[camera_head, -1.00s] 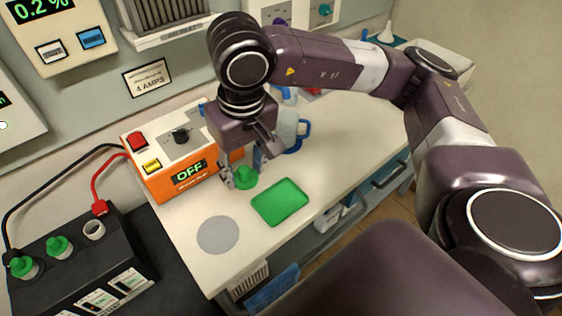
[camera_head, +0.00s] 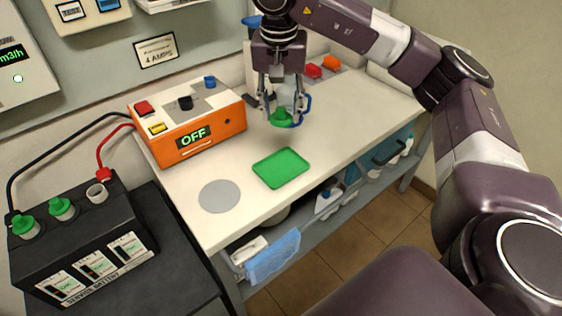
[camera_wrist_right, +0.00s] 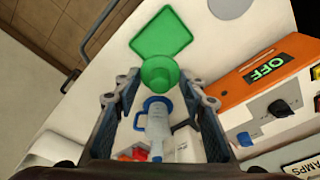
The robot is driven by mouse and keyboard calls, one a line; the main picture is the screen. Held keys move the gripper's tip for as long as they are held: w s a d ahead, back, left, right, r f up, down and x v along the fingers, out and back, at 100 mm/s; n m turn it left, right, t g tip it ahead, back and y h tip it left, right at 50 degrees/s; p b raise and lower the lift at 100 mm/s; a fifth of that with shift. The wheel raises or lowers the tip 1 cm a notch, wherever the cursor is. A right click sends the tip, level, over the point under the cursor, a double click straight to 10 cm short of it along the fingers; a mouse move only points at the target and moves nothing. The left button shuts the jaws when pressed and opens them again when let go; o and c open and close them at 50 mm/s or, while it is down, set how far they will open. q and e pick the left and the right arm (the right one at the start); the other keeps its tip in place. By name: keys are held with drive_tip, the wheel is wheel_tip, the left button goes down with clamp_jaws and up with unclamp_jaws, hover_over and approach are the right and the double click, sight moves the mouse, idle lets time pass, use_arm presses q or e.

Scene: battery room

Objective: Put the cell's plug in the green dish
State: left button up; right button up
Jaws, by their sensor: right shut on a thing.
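The green plug (camera_head: 282,118) is held between the fingers of my right gripper (camera_head: 284,98), above the white bench. In the wrist view the plug (camera_wrist_right: 160,73) sits between the fingertips of my right gripper (camera_wrist_right: 160,92). The green dish (camera_head: 282,168) is a flat, empty rectangular tray on the bench, in front of and below the plug in the head view. It also shows beyond the plug in the wrist view (camera_wrist_right: 160,32). The black battery (camera_head: 150,262) has one open cell neck (camera_head: 97,193) and two cells with green plugs. My left gripper is not in view.
An orange charger (camera_head: 215,135) reading OFF stands left of my right gripper. A grey disc (camera_head: 219,196) lies left of the dish. A clear jug with a blue handle (camera_head: 307,106) stands behind the gripper. The bench around the dish is clear.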

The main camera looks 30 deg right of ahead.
hover_over(281, 166)
wheel_tip(281, 166, down, 7)
drive_tip(key=f, duration=0.2)
drive_tip(key=f+p, duration=0.1)
drive_tip(key=f, duration=0.4)
drive_tip(key=shift+s+a+f+p, duration=0.15)
drive_tip(key=shift+s+f+p, duration=0.15)
drive_tip(key=shift+f, duration=0.5)
drive_tip(key=o, duration=0.8)
drive_tip(key=shift+r, duration=0.1)
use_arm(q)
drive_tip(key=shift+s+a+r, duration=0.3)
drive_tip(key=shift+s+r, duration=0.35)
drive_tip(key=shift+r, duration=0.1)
use_arm(e)
drive_tip(key=shift+o, duration=0.2)
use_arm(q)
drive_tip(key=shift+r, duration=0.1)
use_arm(e)
drive_tip(key=shift+r, duration=0.1)
